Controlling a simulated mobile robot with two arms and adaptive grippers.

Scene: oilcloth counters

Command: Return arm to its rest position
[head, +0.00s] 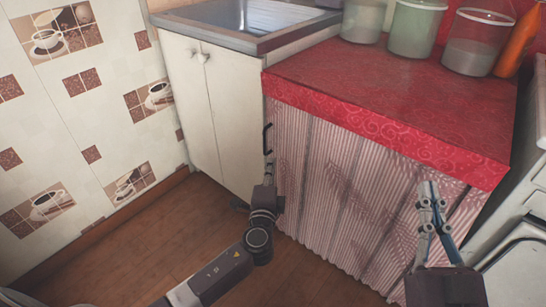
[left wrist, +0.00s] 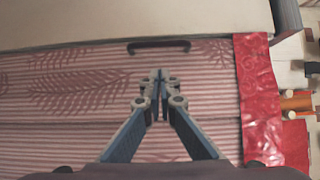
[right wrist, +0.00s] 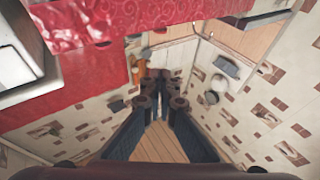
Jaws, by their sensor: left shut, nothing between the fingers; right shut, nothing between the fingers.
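My left gripper (head: 268,172) is in front of the left edge of the striped curtain front (head: 335,190), just below a black handle (head: 267,138). In the left wrist view its fingers (left wrist: 159,82) are together and empty, with the handle (left wrist: 159,45) a little beyond the tips; I see a gap between them there. My right gripper (head: 430,192) is in front of the curtain's right part, pointing up, with its fingers together. The right wrist view shows its shut, empty fingertips (right wrist: 160,80).
A red oilcloth counter (head: 390,95) stands above the curtain, with several jars (head: 418,28) and an orange bottle (head: 518,42) at its back. A white cabinet (head: 205,110) with a sink (head: 245,18) is at the left. The wooden floor (head: 130,245) is clear at the lower left.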

